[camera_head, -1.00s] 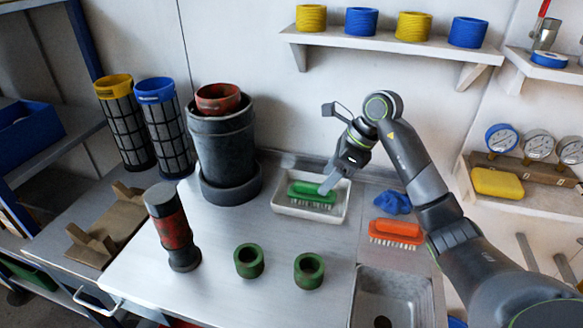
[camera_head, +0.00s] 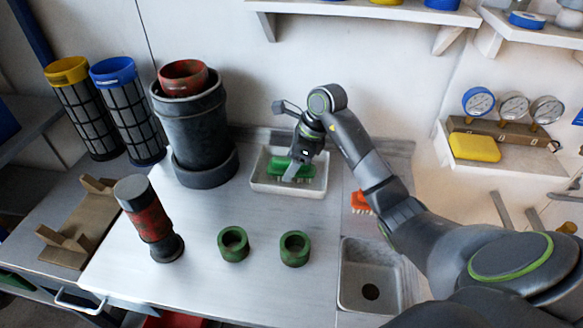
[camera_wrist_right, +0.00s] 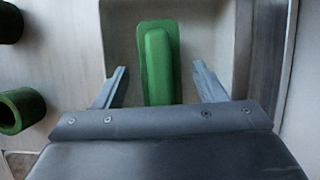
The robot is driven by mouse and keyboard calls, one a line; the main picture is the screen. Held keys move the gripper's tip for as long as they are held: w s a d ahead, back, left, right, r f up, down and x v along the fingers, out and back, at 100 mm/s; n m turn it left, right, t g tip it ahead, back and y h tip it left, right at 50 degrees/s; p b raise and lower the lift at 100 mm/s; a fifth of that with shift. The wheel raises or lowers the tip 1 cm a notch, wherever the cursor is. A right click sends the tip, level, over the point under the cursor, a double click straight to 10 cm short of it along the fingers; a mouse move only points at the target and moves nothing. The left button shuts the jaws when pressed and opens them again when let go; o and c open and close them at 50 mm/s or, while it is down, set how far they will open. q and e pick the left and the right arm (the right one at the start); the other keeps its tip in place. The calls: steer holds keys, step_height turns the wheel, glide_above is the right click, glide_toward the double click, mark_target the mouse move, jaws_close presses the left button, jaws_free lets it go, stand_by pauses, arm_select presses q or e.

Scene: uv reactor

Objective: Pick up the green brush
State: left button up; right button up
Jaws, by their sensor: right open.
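The green brush (camera_head: 303,171) lies in a white tray (camera_head: 289,192) at the back of the bench, partly hidden by my right gripper (camera_head: 291,174) in the head view. In the right wrist view the brush (camera_wrist_right: 158,62) stretches away from me, with its near end between the two open fingers of my right gripper (camera_wrist_right: 158,82). There is a gap between the brush and each finger, so the gripper is open and empty. My left gripper is not in view.
Two green rings (camera_head: 294,248) stand on the bench in front of the tray. A dark cylinder (camera_head: 195,130) stands left of it. An orange brush (camera_head: 361,202), partly behind my right arm, and a sink (camera_head: 362,310) are to the right.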

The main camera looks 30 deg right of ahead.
steer(key=shift+x, duration=1.05)
steer(key=shift+w, duration=0.1)
steer(key=shift+r, duration=0.1)
steer(key=c, duration=1.1)
